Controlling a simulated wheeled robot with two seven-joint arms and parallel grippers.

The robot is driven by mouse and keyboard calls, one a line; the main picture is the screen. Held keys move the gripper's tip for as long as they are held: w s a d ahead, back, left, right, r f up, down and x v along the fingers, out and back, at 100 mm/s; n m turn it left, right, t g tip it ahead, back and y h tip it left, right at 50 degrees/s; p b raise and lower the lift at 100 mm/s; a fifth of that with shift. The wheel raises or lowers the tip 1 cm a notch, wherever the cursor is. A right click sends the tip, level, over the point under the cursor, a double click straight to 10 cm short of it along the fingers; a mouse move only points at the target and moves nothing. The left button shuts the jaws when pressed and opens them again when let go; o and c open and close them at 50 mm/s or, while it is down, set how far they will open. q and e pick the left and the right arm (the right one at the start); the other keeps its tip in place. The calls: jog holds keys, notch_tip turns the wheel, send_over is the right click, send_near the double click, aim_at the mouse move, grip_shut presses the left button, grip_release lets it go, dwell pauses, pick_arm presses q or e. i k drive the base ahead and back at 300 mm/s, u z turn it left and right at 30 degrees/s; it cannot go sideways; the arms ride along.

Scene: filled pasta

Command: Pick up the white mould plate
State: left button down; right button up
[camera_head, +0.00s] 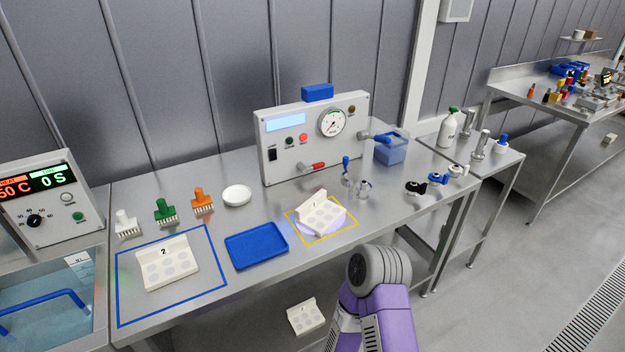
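A white mould plate (168,267) marked "2", with several round recesses, lies inside the blue outlined square on the left of the steel table. A second white mould plate (322,217) lies inside the yellow outlined square, in front of the control box, with a raised edge on its left side. A third pale mould plate (306,316) shows below the table top, near the bottom centre. Part of my purple arm rises at the bottom, right of centre. Neither of my grippers is in view.
A blue tray (257,246) lies between the two squares. White, green (166,211) and orange brushes and a white dish (237,195) stand behind. The control box (300,136) is at the back, with a blue container (391,150) to its right. Small black, blue and white fittings lie right of the yellow square.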

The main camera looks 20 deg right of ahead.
aim_at(318, 214)
jog(key=z, duration=2.45)
jog(key=i, duration=1.6)
jog(key=u, duration=3.6)
